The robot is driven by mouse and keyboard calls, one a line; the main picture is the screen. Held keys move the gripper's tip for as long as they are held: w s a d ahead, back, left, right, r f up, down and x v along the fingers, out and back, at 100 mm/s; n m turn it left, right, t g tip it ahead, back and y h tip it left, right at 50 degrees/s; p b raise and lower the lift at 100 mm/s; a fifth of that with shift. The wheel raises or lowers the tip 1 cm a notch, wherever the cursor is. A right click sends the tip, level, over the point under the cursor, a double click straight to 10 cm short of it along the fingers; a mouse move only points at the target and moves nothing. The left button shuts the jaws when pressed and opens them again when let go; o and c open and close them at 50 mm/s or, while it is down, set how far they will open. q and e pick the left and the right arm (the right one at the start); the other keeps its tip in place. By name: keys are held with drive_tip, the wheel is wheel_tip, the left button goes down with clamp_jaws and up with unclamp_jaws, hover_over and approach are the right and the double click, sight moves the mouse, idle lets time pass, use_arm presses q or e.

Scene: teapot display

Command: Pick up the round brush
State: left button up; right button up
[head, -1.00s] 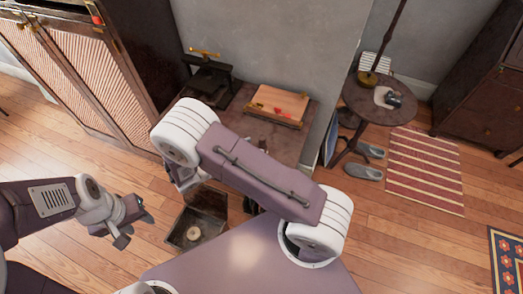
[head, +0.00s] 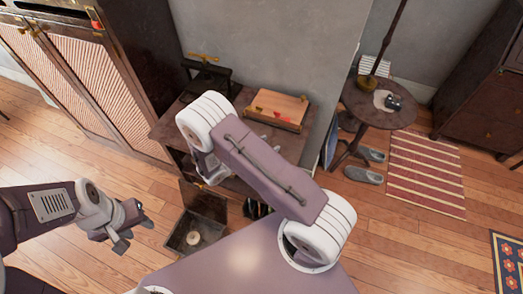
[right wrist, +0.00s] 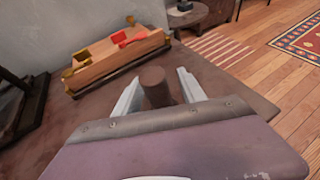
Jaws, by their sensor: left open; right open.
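A brown, blunt-ended cylinder (right wrist: 156,92) shows in the right wrist view, apparently the round brush or its handle; its lower end is hidden by my gripper body. My right gripper (right wrist: 158,76) is open, with one pale finger on each side of the cylinder; I cannot tell whether either touches it. In the head view the right arm covers this cylinder and most of the right gripper. My left gripper (head: 130,220) is open and empty over the floor at the left.
A wooden box (head: 277,107) with red and yellow parts lies on the brown table (head: 166,128), beside a dark press-like device (head: 207,78). An open box (head: 183,246) with a pale round thing inside is on the floor. A round side table (head: 375,115) stands right.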

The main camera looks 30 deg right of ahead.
drive_tip(key=shift+a, duration=0.1)
drive_tip(key=c, duration=0.4)
clamp_jaws()
drive_tip(key=shift+r, duration=0.1)
wheel_tip(320, 180, up, 4)
drive_tip(key=shift+r+p, duration=0.15)
drive_tip(key=shift+p, duration=0.3)
drive_tip(key=s+d+r+p, duration=0.5)
drive_tip(key=s+r, duration=0.1)
drive_tip(key=s, duration=0.4)
drive_tip(key=shift+s+d+r, duration=0.2)
drive_tip(key=shift+d+r, duration=0.1)
